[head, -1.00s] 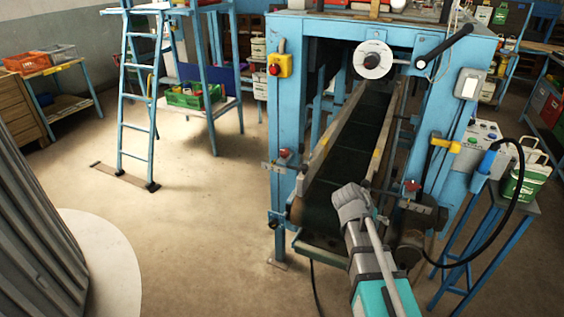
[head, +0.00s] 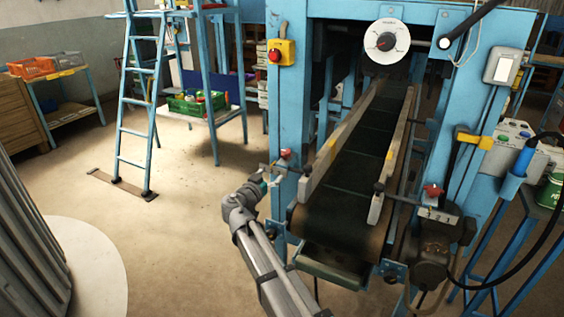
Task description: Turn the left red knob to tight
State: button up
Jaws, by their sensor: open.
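The left red knob (head: 285,154) sits on a small bracket on the blue left post of the conveyor machine. My arm reaches up from the bottom of the head view. My gripper (head: 269,175) is just below and left of this knob, small in the picture, and open. I cannot tell whether its fingers touch the knob or the bracket. A second red knob (head: 432,190) sits on the right side of the conveyor, well away from my gripper. No tight marking is readable near the left knob.
The dark conveyor belt (head: 355,185) runs between two side rails, right of my gripper. A yellow box with a red button (head: 281,53) is higher on the left post. A blue ladder (head: 140,95) stands at the left.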

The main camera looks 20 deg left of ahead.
aim_at(282, 157)
jog(key=shift+s+a+y, duration=0.1)
jog(key=shift+a+y, duration=0.2)
jog(key=shift+a, duration=0.45)
jog(key=w, duration=0.9)
jog(key=w+d, duration=0.1)
jog(key=w, duration=0.3)
jog(key=shift+w+d, duration=0.1)
jog(key=shift+w, duration=0.25)
jog(key=c, duration=1.1)
jog(key=shift+c, duration=0.2)
